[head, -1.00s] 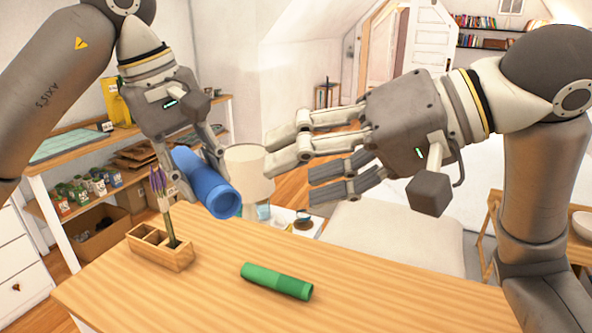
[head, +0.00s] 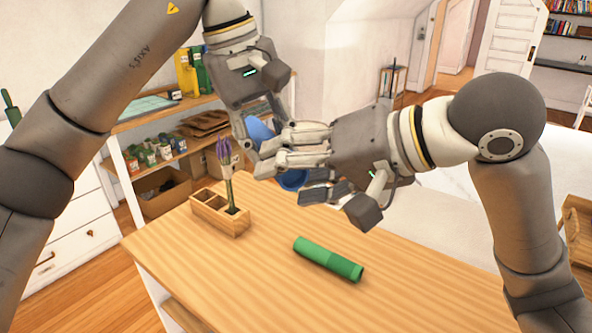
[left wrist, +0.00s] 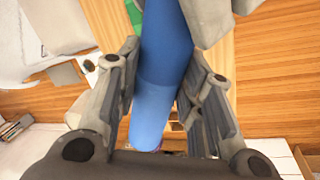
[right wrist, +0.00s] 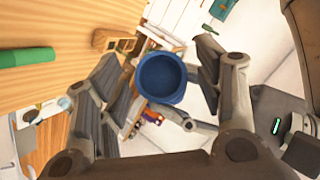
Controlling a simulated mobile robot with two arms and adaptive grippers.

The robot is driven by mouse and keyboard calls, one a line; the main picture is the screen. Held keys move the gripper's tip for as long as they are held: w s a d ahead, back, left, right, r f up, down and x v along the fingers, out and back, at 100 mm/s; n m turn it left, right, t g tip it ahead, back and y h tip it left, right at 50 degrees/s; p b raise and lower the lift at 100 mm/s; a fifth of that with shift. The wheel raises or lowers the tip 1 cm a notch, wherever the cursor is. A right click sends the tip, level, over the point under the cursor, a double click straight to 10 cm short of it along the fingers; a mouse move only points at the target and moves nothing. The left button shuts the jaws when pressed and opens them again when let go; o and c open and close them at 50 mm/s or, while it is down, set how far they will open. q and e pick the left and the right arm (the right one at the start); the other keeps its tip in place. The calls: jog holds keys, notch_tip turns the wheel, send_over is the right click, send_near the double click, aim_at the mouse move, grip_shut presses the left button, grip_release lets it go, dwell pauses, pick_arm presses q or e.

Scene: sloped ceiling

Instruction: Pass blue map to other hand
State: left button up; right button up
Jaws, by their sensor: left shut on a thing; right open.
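The blue map (head: 292,180) is a rolled tube held above the table. My left gripper (head: 262,132) is shut on it; in the left wrist view the blue map (left wrist: 162,75) lies between the left fingers (left wrist: 160,95). My right gripper (head: 278,165) is open, with its fingers at the map's near end and hiding part of it in the head view. In the right wrist view the map's round open end (right wrist: 161,78) shows between the spread right fingers (right wrist: 155,90). Whether the right fingers touch it I cannot tell.
A green rolled tube (head: 328,259) lies on the wooden table (head: 240,285). A wooden holder (head: 218,214) with a purple flower (head: 226,160) stands at the table's back left. A shelf (head: 140,119) with boxes and small plants is behind it.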

jog(key=c, duration=0.9)
pick_arm(q)
jog(key=o, duration=1)
pick_arm(e)
jog(key=shift+c, duration=1)
pick_arm(q)
jog(key=shift+o, duration=0.2)
